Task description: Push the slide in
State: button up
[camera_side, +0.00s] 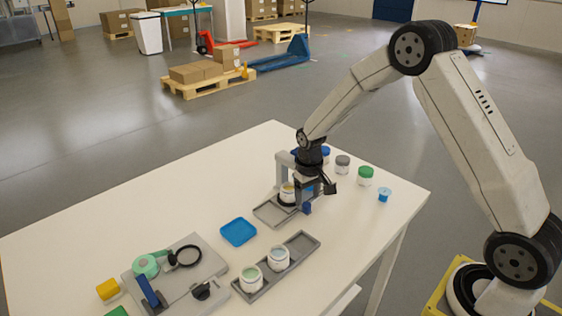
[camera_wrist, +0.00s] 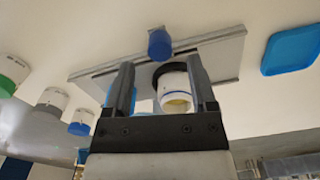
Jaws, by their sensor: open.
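The grey slide station (camera_side: 268,212) lies on the white table under my gripper; its plate also shows in the wrist view (camera_wrist: 222,52). A blue knob (camera_side: 307,208) is at its near right edge and shows past the fingertips in the wrist view (camera_wrist: 159,44). A white jar (camera_side: 287,193) with pale content sits in a black ring on the station; jar (camera_wrist: 176,92) and ring (camera_wrist: 163,71) show in the wrist view. My gripper (camera_side: 318,188) is open, fingers pointing towards the station (camera_wrist: 162,72). The gap to the knob is hard to judge, and part of the slide is hidden.
A blue tray (camera_side: 238,232) and a grey rack (camera_side: 300,248) with two jars stand nearby. A fixture (camera_side: 215,268) with a green part and black ring is at the front left. Jars with grey (camera_side: 342,164) and green (camera_side: 365,176) lids stand right. The table's left side is clear.

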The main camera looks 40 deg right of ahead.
aim_at(307, 204)
jog(key=shift+f, duration=1.75)
grip_shut()
